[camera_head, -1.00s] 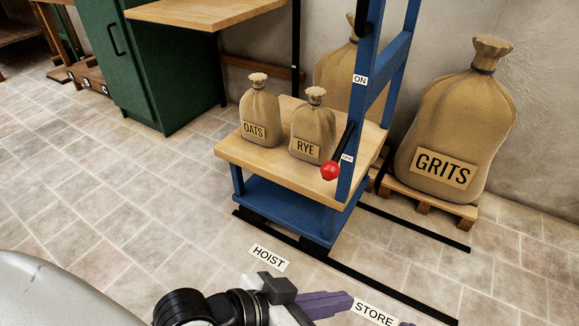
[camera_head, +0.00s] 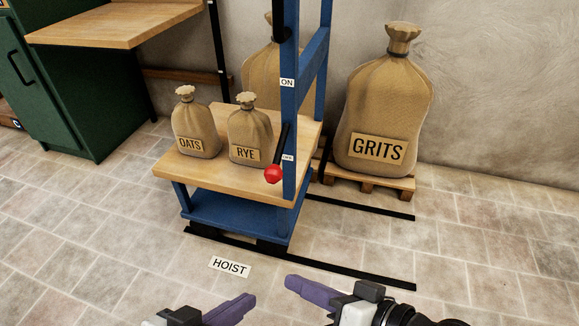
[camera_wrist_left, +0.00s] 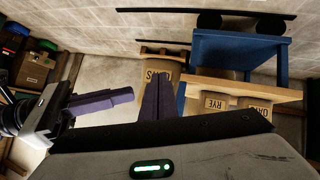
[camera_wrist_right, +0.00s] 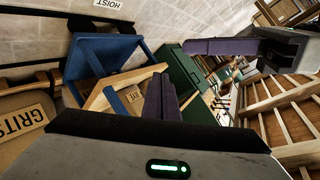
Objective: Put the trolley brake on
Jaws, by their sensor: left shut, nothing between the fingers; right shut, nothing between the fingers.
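The trolley (camera_head: 235,212) has a blue frame and a wooden top. Its brake lever is a black rod with a red knob (camera_head: 273,174) on the blue upright. The lever hangs down, with the knob just below the OFF label (camera_head: 288,158); the ON label (camera_head: 287,83) is higher up. My left gripper (camera_head: 250,300) is shut and empty, low in front of the trolley. My right gripper (camera_head: 291,282) is shut and empty, beside it to the right. Both are apart from the lever. The left wrist view shows the trolley's blue frame (camera_wrist_left: 235,50) but not the knob clearly.
Sacks marked OATS (camera_head: 195,128) and RYE (camera_head: 250,132) stand on the trolley top. A GRITS sack (camera_head: 385,105) stands on a pallet (camera_head: 380,187) behind right. Black floor strips (camera_head: 350,271) and a HOIST label (camera_head: 229,267) lie nearby. Floor at right is clear.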

